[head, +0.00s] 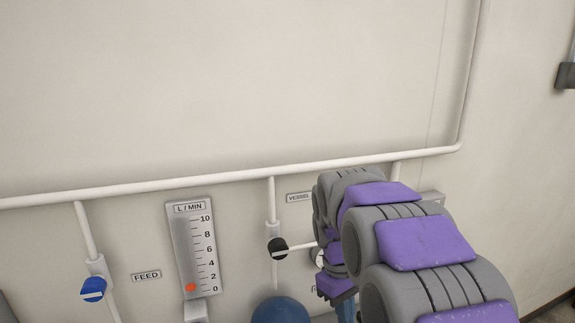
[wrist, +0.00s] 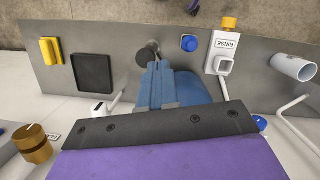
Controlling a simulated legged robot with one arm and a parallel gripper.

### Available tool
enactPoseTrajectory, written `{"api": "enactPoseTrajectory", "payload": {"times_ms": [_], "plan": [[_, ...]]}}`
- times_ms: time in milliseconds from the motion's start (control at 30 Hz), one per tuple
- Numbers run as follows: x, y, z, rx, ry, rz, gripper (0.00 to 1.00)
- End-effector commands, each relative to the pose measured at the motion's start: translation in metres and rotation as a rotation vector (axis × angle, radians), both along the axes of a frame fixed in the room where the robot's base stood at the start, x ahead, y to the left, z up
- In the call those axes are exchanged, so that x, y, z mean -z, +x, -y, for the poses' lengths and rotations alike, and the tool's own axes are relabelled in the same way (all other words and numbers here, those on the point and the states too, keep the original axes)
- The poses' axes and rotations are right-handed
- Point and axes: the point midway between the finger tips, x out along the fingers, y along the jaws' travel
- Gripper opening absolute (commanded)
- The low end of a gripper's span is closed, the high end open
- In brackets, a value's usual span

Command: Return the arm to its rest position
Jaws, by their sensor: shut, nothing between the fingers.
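My arm (head: 420,245), grey with purple pads, reaches in from the lower right of the head view toward the wall panel. My gripper (wrist: 158,68) shows in the wrist view as two blue fingers, shut together and empty. Its tips point toward a dark round post or knob (wrist: 146,54); I cannot tell whether they touch it. A rounded blue vessel (wrist: 204,88) lies beside and behind the fingers, and its top shows in the head view (head: 280,311). In the head view my gripper is mostly hidden by the arm and the bottom edge.
A white pipe (head: 230,175) runs along the wall. Below it are a blue FEED valve (head: 93,289), a flow gauge (head: 193,248) with an orange ball near zero, and a black-knobbed valve (head: 277,248) close to my arm. The wrist view shows a grey counter (wrist: 115,40). The upper wall is clear.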

Motion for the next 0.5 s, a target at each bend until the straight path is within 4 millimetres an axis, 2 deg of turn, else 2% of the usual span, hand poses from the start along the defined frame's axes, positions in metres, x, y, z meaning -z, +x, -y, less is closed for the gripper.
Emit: {"api": "enactPoseTrajectory", "payload": {"times_ms": [33,233,500], "plan": [[-0.003,-0.017,0.003,0.030,0.002,0.004,0.00],[-0.004,-0.080,0.013,0.157,0.009,0.020,0.00],[0.010,-0.168,0.021,0.331,0.020,0.035,0.00]]}}
